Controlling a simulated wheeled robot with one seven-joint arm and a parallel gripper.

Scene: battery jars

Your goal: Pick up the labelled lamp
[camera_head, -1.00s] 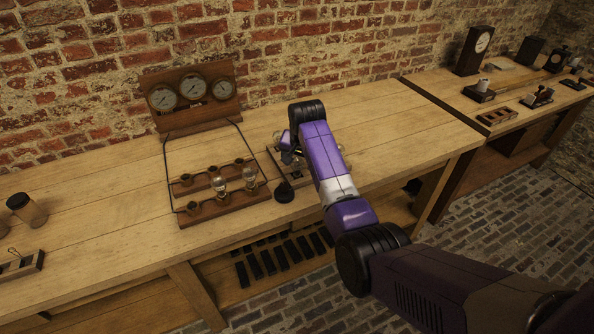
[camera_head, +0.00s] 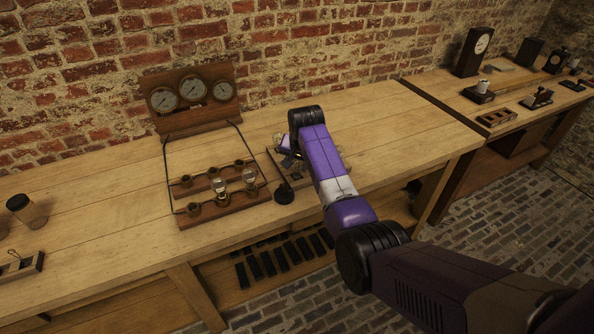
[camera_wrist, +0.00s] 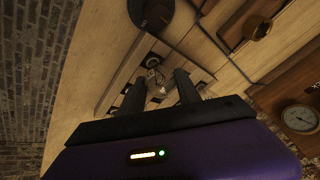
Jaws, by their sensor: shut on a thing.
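My gripper (camera_wrist: 160,82) is shut on a small pale lamp (camera_wrist: 154,66), whose outline is dim between the two dark fingers in the wrist view. No label can be read on it. In the head view my gripper (camera_head: 288,153) is over a low tray (camera_head: 273,158) on the bench, largely hidden by my purple arm. The same tray lies beneath the fingers in the wrist view (camera_wrist: 118,85). I cannot tell whether the lamp is clear of the tray.
A black round-based piece (camera_head: 284,193) is close by. A three-gauge panel (camera_head: 194,100) stands behind.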

